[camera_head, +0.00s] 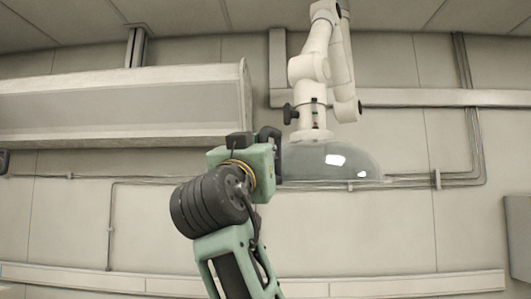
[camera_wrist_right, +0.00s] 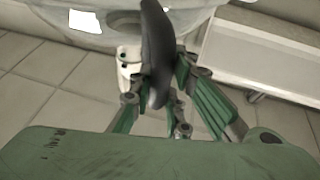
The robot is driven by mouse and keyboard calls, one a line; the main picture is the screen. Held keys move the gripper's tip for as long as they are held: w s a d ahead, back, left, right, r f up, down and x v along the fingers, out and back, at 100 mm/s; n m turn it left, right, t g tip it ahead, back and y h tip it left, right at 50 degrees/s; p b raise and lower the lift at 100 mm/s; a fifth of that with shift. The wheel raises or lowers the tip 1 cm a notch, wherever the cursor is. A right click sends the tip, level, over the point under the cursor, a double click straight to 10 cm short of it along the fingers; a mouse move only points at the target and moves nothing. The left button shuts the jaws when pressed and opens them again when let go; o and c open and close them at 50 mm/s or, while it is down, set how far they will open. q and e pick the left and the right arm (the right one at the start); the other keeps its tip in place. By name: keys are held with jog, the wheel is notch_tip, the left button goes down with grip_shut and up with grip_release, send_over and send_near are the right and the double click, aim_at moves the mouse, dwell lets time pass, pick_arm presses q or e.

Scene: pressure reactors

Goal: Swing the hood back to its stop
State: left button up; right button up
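The hood (camera_head: 330,163) is a clear dome hanging from a white jointed arm (camera_head: 318,70) in the head view. Its underside and rim fill the top of the right wrist view (camera_wrist_right: 90,28). My right gripper (camera_head: 274,152) reaches up from below to the hood's left side. In the right wrist view, a dark, slim handle (camera_wrist_right: 157,50) at the hood stands between my right gripper's fingers (camera_wrist_right: 160,75). The fingers look closed against both its sides. In the head view, the handle is mostly hidden by the gripper.
A long pale wall shelf or cabinet (camera_head: 120,105) is to the left of the hood. Pipes (camera_head: 475,130) and a rail (camera_head: 430,98) run along the wall to the right. A grey box (camera_head: 520,235) is at the right edge. Space right of the hood looks clear.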

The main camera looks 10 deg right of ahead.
jog(key=o, duration=0.5)
jog(key=shift+w+a+f, duration=0.2)
jog(key=shift+w+a, duration=0.25)
jog(key=shift+a, duration=0.05)
jog(key=shift+c, duration=0.2)
jog(key=shift+d, duration=0.15)
jog(key=v, duration=1.2)
